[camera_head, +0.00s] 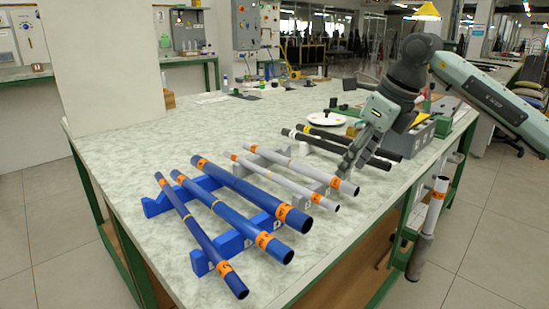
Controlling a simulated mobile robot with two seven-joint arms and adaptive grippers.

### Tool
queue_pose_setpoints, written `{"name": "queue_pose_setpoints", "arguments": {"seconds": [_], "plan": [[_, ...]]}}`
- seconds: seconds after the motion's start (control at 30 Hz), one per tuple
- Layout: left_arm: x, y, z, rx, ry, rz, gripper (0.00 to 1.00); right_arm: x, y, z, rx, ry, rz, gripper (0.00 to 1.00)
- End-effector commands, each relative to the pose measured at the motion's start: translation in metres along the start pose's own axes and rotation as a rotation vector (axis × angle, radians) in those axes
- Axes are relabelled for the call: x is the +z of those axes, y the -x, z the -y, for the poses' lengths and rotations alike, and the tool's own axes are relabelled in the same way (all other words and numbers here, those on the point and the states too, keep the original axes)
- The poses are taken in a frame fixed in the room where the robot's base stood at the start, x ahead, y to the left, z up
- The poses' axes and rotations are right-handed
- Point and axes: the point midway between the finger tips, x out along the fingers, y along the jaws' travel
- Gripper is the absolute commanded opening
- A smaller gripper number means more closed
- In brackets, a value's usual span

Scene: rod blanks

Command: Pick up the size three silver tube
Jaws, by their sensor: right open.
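Two silver tubes lie slanted on grey rests on the table: a thinner one (285,182) and a thicker one (300,170) to its right. Each has an orange band near its front end; I cannot read the size marks. Another pale tube (435,210) with an orange band stands upright beside the table's right edge, its lower end in a dark grey part. My right gripper (350,170) points down, open, by the front end of the thicker silver tube. It partly covers the black tubes behind. I cannot tell whether it touches any tube. My left gripper is out of view.
Several blue tubes (252,195) lie on blue rests (235,240) at the left. Black tubes (318,143) lie right of the silver ones. A white plate (326,119) and a grey box (418,138) are behind. The table's left half (130,150) is clear.

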Motion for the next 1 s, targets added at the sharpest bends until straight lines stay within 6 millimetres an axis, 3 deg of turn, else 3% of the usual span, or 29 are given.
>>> {"name": "queue_pose_setpoints", "arguments": {"seconds": [0.3,0.57,0.87,1.0], "plan": [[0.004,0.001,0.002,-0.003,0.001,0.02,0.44,0.001,-0.044,-0.002,0.003,0.001,0.0,0.47],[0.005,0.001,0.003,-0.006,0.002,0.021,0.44,0.001,-0.048,-0.002,0.002,0.002,0.002,0.45],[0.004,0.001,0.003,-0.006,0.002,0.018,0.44,0.001,-0.047,-0.002,0.002,0.001,0.002,0.08],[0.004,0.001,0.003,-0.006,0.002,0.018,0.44,0.001,-0.047,-0.002,0.002,0.001,0.003,0.06]]}}
